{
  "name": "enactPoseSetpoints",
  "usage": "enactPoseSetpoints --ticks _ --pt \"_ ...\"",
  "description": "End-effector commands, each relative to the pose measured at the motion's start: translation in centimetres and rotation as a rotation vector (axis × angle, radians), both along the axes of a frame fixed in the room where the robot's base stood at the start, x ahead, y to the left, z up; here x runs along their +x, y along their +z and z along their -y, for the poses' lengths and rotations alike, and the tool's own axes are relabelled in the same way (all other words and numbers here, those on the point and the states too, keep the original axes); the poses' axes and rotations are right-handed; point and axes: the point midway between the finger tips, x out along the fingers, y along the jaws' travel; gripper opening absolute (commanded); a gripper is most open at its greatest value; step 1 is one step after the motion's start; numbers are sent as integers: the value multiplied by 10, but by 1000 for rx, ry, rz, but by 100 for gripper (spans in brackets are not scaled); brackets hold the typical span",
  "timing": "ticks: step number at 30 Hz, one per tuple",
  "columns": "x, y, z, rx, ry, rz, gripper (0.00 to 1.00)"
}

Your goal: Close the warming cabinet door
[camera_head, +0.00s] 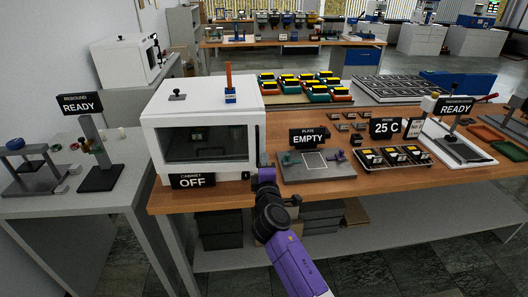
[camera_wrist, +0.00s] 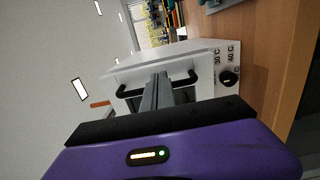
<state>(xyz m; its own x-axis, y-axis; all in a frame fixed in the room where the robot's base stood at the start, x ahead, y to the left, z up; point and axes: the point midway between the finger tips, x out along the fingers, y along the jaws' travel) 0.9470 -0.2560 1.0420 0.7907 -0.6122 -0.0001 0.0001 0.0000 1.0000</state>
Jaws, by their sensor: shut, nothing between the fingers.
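The warming cabinet (camera_head: 205,107) is a white box with a dark front window, at the left end of the wooden bench in the head view. An OFF sign (camera_head: 193,181) stands at its lower front. My gripper (camera_head: 264,174) is shut and empty at the cabinet's front right corner. In the wrist view the shut fingers (camera_wrist: 157,86) lie over a black bar handle (camera_wrist: 183,80) on a white face. I cannot tell whether they touch it. A dial (camera_wrist: 229,78) with temperature marks is beside the handle. How far the door stands open is not clear.
A plate fixture (camera_head: 318,170) with an EMPTY sign stands right of the cabinet. Racks of coloured blocks (camera_head: 300,88) are behind. A 25 C sign (camera_head: 385,128) and sample tray (camera_head: 395,158) are farther right. A grey side table (camera_head: 70,215) stands at left.

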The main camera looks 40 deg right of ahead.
Motion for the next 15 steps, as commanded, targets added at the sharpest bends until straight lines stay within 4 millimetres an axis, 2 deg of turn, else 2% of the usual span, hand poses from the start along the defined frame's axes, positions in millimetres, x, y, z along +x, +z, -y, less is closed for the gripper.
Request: enactPoseSetpoints --ticks 6,15 --pt "25 1 19 0 0 0 0" --pt "35 -1 27 1 0 -1 0"
